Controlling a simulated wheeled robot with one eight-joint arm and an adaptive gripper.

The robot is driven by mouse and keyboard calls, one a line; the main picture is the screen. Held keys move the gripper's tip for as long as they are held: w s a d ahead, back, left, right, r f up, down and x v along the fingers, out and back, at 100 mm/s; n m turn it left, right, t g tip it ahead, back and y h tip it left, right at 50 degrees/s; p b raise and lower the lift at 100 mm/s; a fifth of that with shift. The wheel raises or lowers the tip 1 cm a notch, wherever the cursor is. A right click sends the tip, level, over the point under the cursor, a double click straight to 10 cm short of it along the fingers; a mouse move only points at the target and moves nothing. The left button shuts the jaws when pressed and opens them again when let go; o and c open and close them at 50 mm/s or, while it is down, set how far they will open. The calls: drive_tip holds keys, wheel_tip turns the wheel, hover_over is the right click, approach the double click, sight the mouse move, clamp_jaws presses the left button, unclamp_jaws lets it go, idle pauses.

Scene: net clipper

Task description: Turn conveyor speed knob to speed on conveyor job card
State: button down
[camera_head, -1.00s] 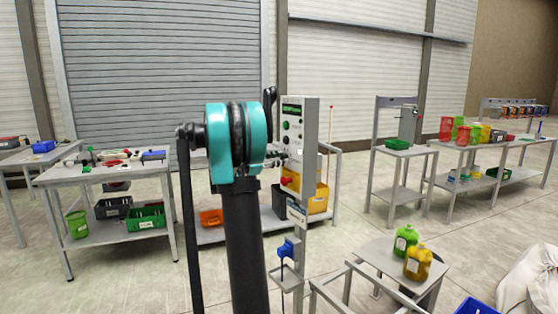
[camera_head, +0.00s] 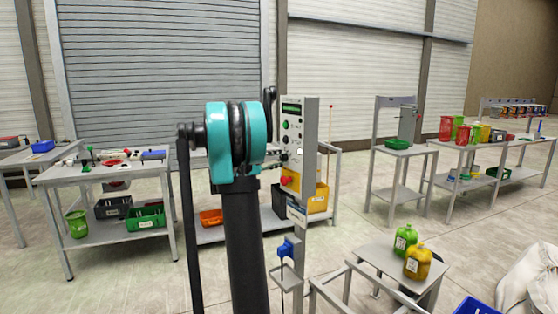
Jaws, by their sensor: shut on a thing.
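The grey control column (camera_head: 309,140) stands just right of my arm, with a small green-lit display (camera_head: 292,107) at its top. Its front carries a green button (camera_head: 285,124), a dark round control and a red stop button (camera_head: 287,181). My gripper (camera_head: 280,158) is at the column's front, between the dark control and the red button. It is shut on a small knob, mostly hidden by the gripper and my teal arm joint. A pale card or label (camera_head: 297,213) sits low on the column; its writing is too small to read.
A low table (camera_head: 385,250) with green and yellow jugs stands at the front right. A grey workbench (camera_head: 100,175) is at left. Open floor lies between the benches.

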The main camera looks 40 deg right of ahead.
drive_tip(key=shift+m, duration=1.1)
drive_tip(key=shift+f, duration=0.1)
drive_tip(key=c, duration=1.2)
unclamp_jaws()
drive_tip(key=a, duration=1.2)
